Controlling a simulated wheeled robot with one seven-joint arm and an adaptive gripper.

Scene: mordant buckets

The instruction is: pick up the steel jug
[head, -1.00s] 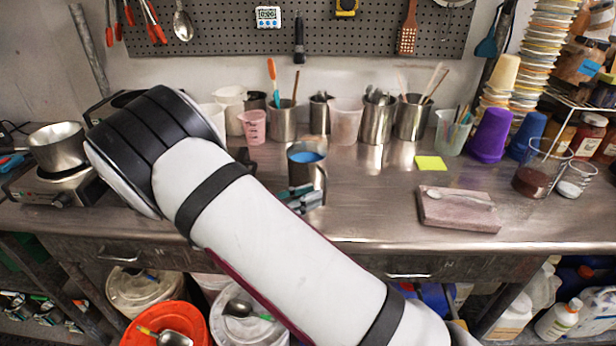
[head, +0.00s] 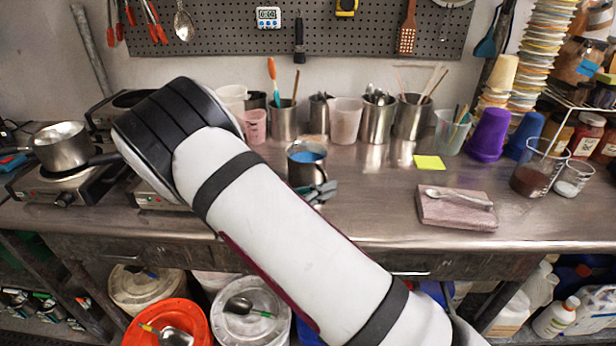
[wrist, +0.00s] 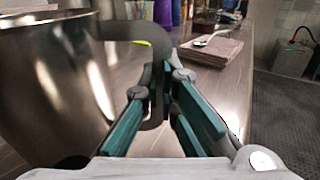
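The steel jug (head: 304,172) stands upright on the metal bench with blue liquid in it. In the wrist view its shiny wall (wrist: 50,85) fills the left side. Its dark handle (wrist: 157,75) hangs down between the fingers of my gripper (wrist: 162,92). In the head view my gripper (head: 321,193) is at the jug's front right, partly hidden behind my forearm.
A pan (head: 62,148) sits on a hotplate at left.

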